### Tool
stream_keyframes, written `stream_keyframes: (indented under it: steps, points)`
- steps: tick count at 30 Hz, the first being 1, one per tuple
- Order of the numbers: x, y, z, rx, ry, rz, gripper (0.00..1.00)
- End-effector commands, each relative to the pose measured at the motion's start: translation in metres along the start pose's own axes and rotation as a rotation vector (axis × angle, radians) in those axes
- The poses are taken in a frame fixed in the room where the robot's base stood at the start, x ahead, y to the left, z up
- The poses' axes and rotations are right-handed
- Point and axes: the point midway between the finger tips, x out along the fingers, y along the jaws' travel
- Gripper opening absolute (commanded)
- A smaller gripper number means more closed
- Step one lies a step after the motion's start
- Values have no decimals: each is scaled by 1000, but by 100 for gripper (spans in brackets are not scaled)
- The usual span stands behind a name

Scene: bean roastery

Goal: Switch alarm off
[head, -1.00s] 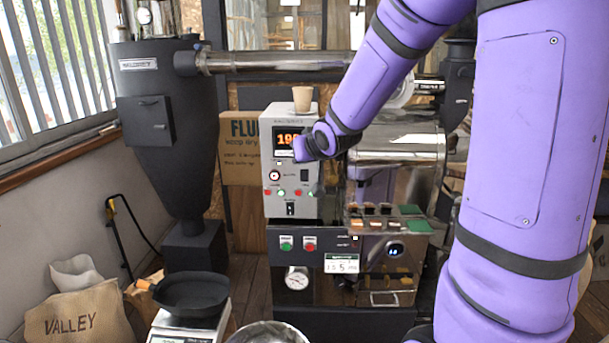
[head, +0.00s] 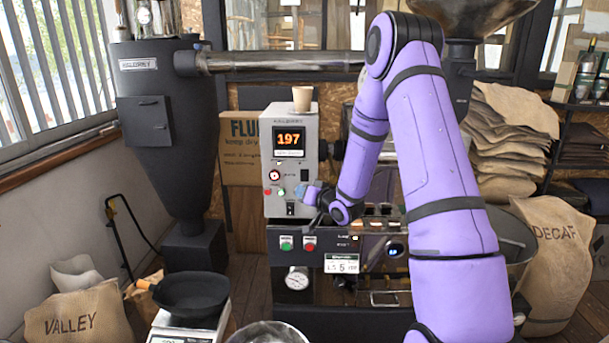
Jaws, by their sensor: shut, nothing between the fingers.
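A grey control box (head: 270,148) with a lit orange display reading 197 (head: 289,140) stands on the dark roaster front in the head view. Its face carries a red-ringed round control (head: 273,175), small red and green buttons (head: 281,191) and a black switch (head: 290,209) low down. Which control belongs to the alarm cannot be read.
A paper cup (head: 302,98) stands on top of the box. Below it are a green button (head: 286,244), a red button (head: 310,245) and a dial gauge (head: 297,278). A black pan on a scale (head: 190,292) stands at front left. A DECAF sack (head: 558,255) is at right.

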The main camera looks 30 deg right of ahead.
Motion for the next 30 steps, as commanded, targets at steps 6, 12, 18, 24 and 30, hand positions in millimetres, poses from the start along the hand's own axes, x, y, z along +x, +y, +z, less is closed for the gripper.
stream_keyframes:
  steps: [6, 12, 18, 24, 30]
  points:
    - [0, 11, 11, 47, 34, -37, 0]
    - [0, 12, 12, 52, 40, -43, 0]
    - [0, 12, 12, 51, 39, -42, 0]
    - [7, 17, 6, 50, 39, -41, 0]
    - [24, 29, -5, 50, 40, -40, 0]
